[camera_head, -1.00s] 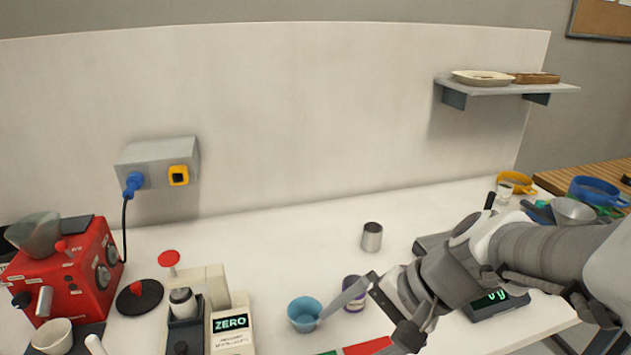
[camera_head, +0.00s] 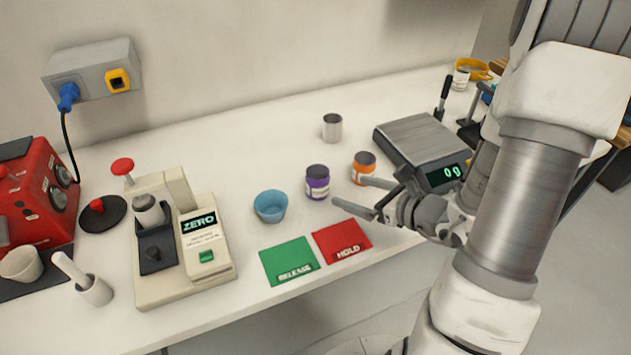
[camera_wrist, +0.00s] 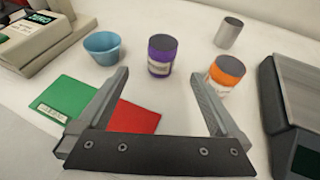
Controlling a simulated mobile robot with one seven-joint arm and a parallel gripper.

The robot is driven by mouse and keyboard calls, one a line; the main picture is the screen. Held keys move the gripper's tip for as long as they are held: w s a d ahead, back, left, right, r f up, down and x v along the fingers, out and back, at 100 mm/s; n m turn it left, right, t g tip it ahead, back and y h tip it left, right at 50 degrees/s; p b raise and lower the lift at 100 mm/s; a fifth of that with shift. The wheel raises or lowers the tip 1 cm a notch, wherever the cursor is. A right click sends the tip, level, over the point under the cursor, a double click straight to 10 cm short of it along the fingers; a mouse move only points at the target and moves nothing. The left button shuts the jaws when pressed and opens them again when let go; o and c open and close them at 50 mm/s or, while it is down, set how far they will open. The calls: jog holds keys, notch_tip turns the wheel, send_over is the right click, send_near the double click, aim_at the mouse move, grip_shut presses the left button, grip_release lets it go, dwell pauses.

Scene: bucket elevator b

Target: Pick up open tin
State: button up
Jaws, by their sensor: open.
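In the wrist view the tin (camera_wrist: 228,33) is at the top right, beyond the jars. My gripper (camera_head: 352,193) is open and empty, in front of the jars and above the table near the red card. In the wrist view its two fingers (camera_wrist: 160,85) are spread apart, pointing toward the purple and orange jars. The tin is apart from the fingers.
A purple jar (camera_head: 317,182) and an orange jar (camera_head: 363,168) stand between my gripper and the tin. A blue cup (camera_head: 270,206) is to the left. The scale (camera_head: 412,140) is to the right. Green (camera_head: 289,262) and red (camera_head: 341,240) cards lie at the front edge.

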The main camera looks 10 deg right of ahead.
aim_at(324, 182)
jog(key=x, duration=1.1)
jog(key=shift+w+a+f, duration=0.15)
jog(key=shift+w, duration=0.15)
jog(key=shift+d+f+x, duration=0.15)
jog(key=shift+x, duration=1.2)
jog(key=shift+d+f+x, duration=0.1)
jog(key=shift+x, duration=1.2)
jog(key=c, duration=1.4)
